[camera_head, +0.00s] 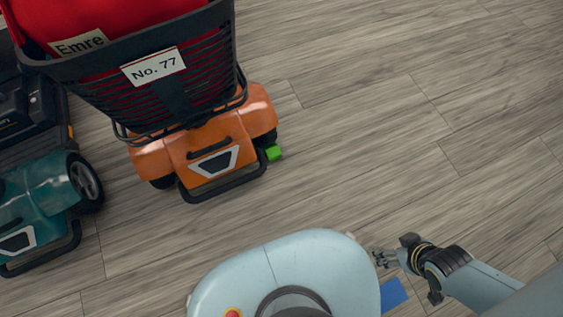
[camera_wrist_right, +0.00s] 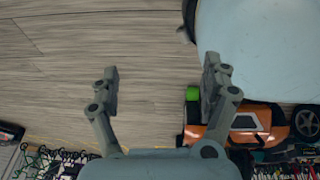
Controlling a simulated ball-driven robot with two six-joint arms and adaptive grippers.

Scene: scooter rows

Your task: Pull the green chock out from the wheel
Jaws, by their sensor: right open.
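A small bright green chock (camera_head: 274,153) lies on the floor against the right front wheel (camera_head: 266,138) of the orange scooter (camera_head: 212,146) in the head view. My right gripper (camera_head: 380,258) is at the lower right of the head view, beside my pale base and well apart from the chock. In the wrist view its two fingers (camera_wrist_right: 161,86) are spread with bare floor between them. My left gripper is out of view.
A black basket (camera_head: 190,88) labelled No. 77 sits on the orange scooter, holding a red item tagged Emre. A teal scooter (camera_head: 40,205) stands at the left. A blue floor patch (camera_head: 393,293) lies by my base. The floor right of the orange scooter is clear.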

